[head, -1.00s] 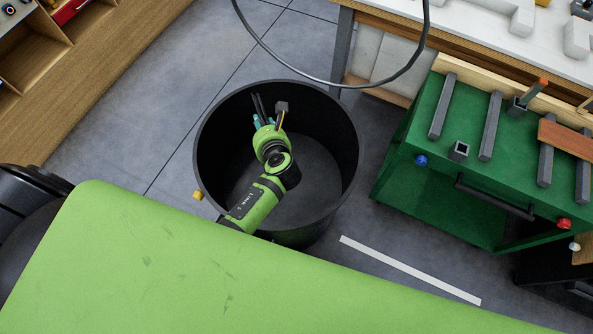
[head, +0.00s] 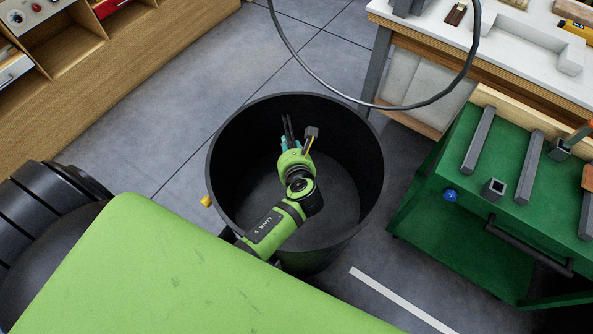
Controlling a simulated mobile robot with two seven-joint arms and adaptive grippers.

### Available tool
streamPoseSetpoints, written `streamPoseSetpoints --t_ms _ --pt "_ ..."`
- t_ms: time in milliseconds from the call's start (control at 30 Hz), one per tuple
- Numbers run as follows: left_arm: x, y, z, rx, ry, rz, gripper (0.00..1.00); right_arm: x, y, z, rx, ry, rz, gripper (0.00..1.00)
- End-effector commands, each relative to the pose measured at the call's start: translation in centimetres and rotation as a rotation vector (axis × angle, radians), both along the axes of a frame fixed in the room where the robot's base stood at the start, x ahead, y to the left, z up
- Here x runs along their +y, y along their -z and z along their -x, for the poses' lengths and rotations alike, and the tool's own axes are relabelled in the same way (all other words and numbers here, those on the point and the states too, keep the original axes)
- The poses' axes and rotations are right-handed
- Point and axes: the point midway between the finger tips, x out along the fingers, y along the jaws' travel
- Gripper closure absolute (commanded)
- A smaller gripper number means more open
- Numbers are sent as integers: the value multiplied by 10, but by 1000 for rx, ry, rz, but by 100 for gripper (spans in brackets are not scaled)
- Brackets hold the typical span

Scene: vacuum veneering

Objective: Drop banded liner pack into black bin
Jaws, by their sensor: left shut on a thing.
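The black bin (head: 222,196) is a wide, round, open tub standing on the floor in mid-picture. My left arm comes in over its near rim. My left gripper (head: 289,129) is above the bin's opening, toward its far side, pointing away from me. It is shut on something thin. The banded liner pack cannot be clearly made out; the gripper's dark, narrow tip and teal parts are too small to separate from it. The visible part of the bin floor looks bare. My right gripper is not in view.
A green cart (head: 470,205) with grey bars on top stands right of the bin. A white-topped bench (head: 500,40) is behind it. A black cable loop hangs at the top. A wooden cabinet (head: 120,75) is at upper left. Grey floor lies between.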

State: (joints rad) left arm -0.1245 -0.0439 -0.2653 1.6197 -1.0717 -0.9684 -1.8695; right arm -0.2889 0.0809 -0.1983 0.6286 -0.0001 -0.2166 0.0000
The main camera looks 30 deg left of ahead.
Motion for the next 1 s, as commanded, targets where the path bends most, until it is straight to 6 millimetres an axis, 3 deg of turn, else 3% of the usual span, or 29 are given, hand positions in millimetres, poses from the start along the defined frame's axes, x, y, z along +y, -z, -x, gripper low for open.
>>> streamPoseSetpoints --t_ms 200,233,300,700,1000 --pt "0 -1 0 -1 0 0 100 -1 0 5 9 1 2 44" --pt "0 -1 0 -1 0 0 65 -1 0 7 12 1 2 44" --pt "0 -1 0 -1 0 -1 41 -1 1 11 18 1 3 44" --pt "-3 -2 3 1 1 1 41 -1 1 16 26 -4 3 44" --pt "-31 -27 41 0 2 4 41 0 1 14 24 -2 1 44"
